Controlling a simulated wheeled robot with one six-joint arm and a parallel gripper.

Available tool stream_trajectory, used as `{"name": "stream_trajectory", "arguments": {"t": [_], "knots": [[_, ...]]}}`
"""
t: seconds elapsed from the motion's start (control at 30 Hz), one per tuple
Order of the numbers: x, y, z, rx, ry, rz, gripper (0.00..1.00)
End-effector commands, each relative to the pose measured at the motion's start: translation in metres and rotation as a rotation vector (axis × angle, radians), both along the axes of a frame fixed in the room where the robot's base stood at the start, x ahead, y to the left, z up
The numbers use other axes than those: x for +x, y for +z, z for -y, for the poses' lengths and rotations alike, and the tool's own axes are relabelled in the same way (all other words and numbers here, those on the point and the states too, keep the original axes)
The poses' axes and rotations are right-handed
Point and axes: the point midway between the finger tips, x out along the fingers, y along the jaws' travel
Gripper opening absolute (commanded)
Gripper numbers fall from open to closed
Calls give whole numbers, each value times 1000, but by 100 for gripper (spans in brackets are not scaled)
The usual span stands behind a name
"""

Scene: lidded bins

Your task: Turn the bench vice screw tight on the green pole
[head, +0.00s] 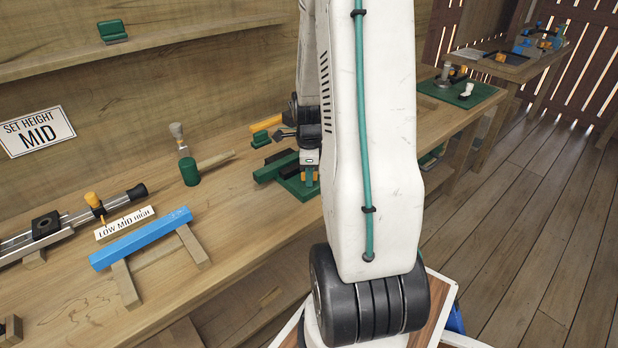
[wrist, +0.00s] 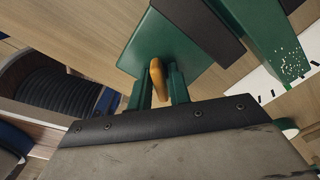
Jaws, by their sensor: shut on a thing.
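The green bench vice (head: 275,167) stands on the workbench, partly hidden by my arm in the head view. Its green body also shows at upper right in the wrist view (wrist: 262,38), next to a dark jaw bar (wrist: 212,28). My gripper (head: 309,177) is low at the vice's near right side. In the wrist view, its two green fingers (wrist: 160,90) are shut on an orange handle (wrist: 158,74), which appears to belong to the vice screw. I cannot make out for sure the green pole or whether the jaws touch it.
A blue bar (head: 140,238) lies on wooden supports at the front left of the bench. A green-headed tool (head: 189,172) and a rail with an orange knob (head: 94,200) stand left of the vice. A sign (head: 37,131) reads "SET HEIGHT MID".

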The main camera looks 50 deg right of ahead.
Motion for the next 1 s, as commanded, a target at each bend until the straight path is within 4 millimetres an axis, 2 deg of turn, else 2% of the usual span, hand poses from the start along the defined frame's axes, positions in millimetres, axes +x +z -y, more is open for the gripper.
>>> {"name": "stream_trajectory", "arguments": {"t": [0.2, 0.5, 0.83, 1.0], "knots": [[0, 0, 1, -2, -20, 1, 4], [1, 1, 1, -1, -327, 2, 4], [1, 1, 1, -1, -365, 2, 4], [1, 1, 1, -1, -554, 2, 4]]}}
